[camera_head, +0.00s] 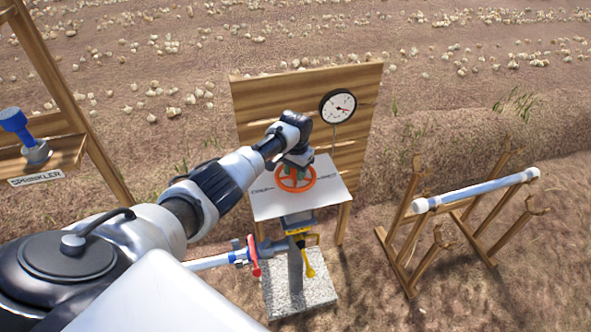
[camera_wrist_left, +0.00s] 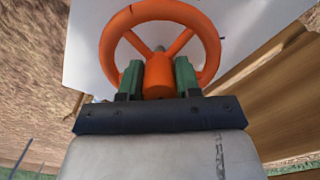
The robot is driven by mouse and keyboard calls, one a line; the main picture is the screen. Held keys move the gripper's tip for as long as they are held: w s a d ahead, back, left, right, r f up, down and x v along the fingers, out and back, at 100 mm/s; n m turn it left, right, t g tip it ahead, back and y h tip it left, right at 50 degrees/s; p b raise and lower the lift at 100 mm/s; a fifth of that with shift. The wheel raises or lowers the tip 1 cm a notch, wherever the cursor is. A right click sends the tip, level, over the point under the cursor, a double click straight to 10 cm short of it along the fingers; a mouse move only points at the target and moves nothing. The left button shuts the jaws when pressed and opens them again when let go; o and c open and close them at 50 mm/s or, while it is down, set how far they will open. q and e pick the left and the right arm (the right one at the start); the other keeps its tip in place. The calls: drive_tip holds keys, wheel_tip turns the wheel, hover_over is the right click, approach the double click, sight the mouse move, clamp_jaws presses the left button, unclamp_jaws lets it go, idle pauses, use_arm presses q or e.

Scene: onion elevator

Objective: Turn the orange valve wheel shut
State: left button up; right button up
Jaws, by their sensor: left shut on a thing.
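The orange valve wheel (camera_head: 296,179) lies over a white board (camera_head: 328,178) on a wooden stand. My left gripper (camera_head: 294,165) reaches down to it from above. In the left wrist view, the green fingers of the left gripper (camera_wrist_left: 158,82) are on both sides of an orange part of the valve wheel (camera_wrist_left: 122,22), shut on it. The wheel's ring and spokes show beyond the fingers. In the head view the gripper and wrist hide the far part of the wheel. My right gripper is not in view.
A wooden panel with a round gauge (camera_head: 338,106) stands behind the board. Below are pipework with a red handle (camera_head: 254,257) and a yellow handle (camera_head: 309,262). A white pipe (camera_head: 476,190) rests on a wooden rack at right. A blue sprinkler (camera_head: 17,125) stands on a shelf at left.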

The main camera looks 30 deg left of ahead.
use_arm(q)
drive_tip(key=m, duration=0.5)
drive_tip(key=shift+m, duration=0.3)
drive_tip(key=m, duration=0.4)
drive_tip(key=shift+w+r+m, duration=0.1)
drive_tip(key=shift+m, duration=0.3)
drive_tip(key=o, duration=0.9)
drive_tip(key=shift+o, duration=0.2)
wheel_tip(320, 180, up, 11)
drive_tip(key=shift+f+b, duration=0.1)
drive_tip(key=shift+b, duration=0.6)
